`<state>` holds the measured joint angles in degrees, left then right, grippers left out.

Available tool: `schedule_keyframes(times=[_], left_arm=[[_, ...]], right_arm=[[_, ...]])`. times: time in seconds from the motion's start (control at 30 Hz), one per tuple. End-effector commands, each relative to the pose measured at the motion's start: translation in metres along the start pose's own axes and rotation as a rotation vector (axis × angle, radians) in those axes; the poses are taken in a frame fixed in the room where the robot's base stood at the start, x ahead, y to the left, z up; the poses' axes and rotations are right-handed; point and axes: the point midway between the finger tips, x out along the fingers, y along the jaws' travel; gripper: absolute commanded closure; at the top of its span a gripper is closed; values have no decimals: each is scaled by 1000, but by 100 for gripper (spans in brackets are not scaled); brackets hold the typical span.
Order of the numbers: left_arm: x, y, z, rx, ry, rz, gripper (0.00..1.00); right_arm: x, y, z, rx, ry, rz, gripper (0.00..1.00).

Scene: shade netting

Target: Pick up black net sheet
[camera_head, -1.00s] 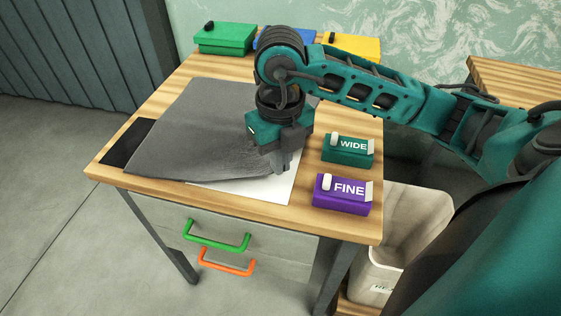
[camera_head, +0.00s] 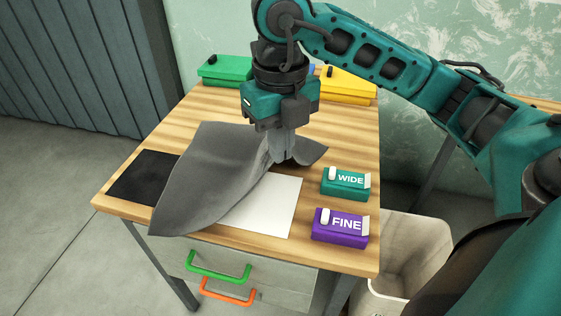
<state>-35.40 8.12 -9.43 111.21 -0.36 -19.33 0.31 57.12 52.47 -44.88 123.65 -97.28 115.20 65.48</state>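The net sheet (camera_head: 215,165) shows dark grey in the head view, over the wooden table. My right gripper (camera_head: 283,158) is shut on its right part and holds it raised in a peak, with the cloth sloping down to the left. Its near-left corner hangs down to the table's front edge. A white panel (camera_head: 265,208) and a black panel (camera_head: 143,177) lie on the table, partly covered by the sheet. My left gripper is out of view.
A teal WIDE box (camera_head: 345,185) and a purple FINE box (camera_head: 340,228) stand at the table's right. Green (camera_head: 225,70) and yellow (camera_head: 347,86) boxes stand at the back; a blue one is mostly hidden. Drawers have green (camera_head: 218,268) and orange handles (camera_head: 227,292). A pale bin (camera_head: 410,245) stands right.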

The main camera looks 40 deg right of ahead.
Motion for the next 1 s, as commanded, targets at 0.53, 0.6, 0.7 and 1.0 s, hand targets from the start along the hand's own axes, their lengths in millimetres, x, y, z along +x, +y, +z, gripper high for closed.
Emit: schedule_keyframes(times=[0.53, 0.6, 0.7, 1.0], left_arm=[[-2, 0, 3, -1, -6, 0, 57], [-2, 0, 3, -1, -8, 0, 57], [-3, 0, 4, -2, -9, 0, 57], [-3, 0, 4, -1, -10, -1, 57]], right_arm=[[-59, 0, 1, 2, -7, 0, 100], [-70, 0, 1, 3, -6, 0, 100], [-84, 0, 1, 1, -5, 0, 100], [-109, 0, 0, 1, 0, 1, 100]])
